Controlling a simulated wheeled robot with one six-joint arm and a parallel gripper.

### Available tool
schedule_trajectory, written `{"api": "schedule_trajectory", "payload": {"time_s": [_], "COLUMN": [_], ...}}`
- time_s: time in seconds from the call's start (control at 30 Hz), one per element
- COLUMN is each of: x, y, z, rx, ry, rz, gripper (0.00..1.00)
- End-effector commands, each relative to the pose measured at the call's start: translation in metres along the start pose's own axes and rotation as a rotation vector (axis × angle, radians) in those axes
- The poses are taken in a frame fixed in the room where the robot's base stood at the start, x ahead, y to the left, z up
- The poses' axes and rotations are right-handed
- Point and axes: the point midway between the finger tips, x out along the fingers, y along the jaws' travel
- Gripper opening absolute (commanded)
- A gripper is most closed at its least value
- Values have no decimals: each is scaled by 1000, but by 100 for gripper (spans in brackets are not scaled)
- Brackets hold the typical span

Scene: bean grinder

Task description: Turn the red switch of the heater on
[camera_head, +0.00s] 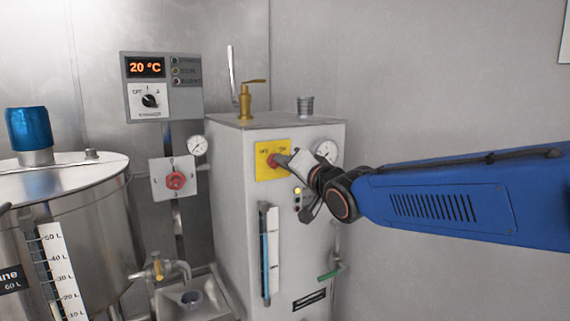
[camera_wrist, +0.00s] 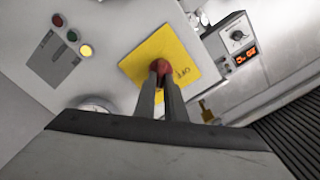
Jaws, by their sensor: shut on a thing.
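The red switch (camera_head: 273,160) sits on a yellow plate (camera_head: 264,172) high on the front of the white heater box (camera_head: 232,215). In the wrist view the red switch (camera_wrist: 159,66) shows at the tips of my two fingers, in front of the yellow plate (camera_wrist: 178,50). My gripper (camera_wrist: 160,76) is shut on the red switch. In the head view my gripper (camera_head: 284,161) reaches in from the right and partly covers the switch and plate. The plate's lettering is too small to read fully, so I cannot tell the switch's setting.
A control panel (camera_head: 161,85) reading 20 °C and a red knob (camera_head: 176,181) on a grey plate are to the left. A steel tank (camera_head: 100,215) stands at far left. A gauge (camera_head: 326,152) and green-handled valve (camera_head: 331,273) are close to my arm.

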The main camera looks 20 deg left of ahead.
Motion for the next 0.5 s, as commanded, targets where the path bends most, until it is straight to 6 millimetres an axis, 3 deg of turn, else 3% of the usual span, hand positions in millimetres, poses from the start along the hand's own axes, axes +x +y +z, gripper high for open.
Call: {"api": "schedule_trajectory", "payload": {"time_s": [0.03,0.13,0.5], "x": [0,0,-3], "y": [1,1,0], "z": [1,1,0], "rx": [1,1,0], "ry": [-2,-2,0], "rz": [3,2,1], "gripper": [0,29,29]}}
